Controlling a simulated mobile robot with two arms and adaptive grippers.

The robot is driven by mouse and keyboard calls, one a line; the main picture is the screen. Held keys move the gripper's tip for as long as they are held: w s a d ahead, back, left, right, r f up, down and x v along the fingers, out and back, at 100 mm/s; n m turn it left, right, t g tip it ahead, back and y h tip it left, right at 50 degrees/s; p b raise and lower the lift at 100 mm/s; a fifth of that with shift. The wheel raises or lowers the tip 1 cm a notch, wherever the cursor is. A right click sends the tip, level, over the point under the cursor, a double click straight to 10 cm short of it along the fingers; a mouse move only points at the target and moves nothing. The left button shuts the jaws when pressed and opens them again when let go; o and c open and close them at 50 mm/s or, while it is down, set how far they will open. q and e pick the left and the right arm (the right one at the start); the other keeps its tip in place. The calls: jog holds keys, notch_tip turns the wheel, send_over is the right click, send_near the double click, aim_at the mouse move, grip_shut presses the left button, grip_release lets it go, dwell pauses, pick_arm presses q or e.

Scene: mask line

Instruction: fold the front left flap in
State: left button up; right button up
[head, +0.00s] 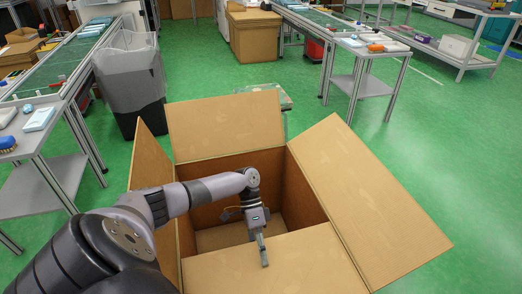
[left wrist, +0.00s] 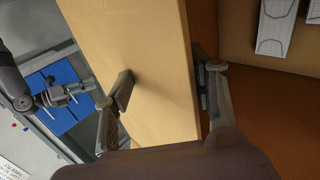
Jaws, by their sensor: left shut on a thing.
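The open cardboard box (head: 299,202) stands in the middle of the head view. Its far flap (head: 225,125), right flap (head: 370,200) and left flap (head: 150,158) stick up or outward. The near flap (head: 310,268) is at the bottom of the view. My left gripper (head: 263,252) is at this near flap's edge. In the left wrist view its fingers (left wrist: 163,88) lie on both sides of the cardboard panel (left wrist: 140,40), shut on it. A second gripper, apparently my right one (left wrist: 75,93), shows at the left there; its jaws are too small to read.
A grey bin (head: 130,80) stands behind the box on the left. A steel trolley (head: 45,170) is at the left and a small table (head: 368,75) at the back right. Green floor (head: 450,150) is open on the right. White ribbed items (left wrist: 275,25) show in the left wrist view.

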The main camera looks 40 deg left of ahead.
pick_arm(q)
jog(key=shift+s+d+f, duration=0.25)
jog(key=shift+s+f, duration=0.05)
jog(key=shift+f, duration=0.25)
jog(key=shift+c, duration=0.7)
jog(key=shift+o, duration=0.2)
jog(key=v, duration=1.2)
jog(key=shift+w+a+r, duration=0.1)
jog(key=shift+w+r, duration=0.15)
jog(key=shift+r, duration=0.1)
jog(key=shift+c, duration=1.1)
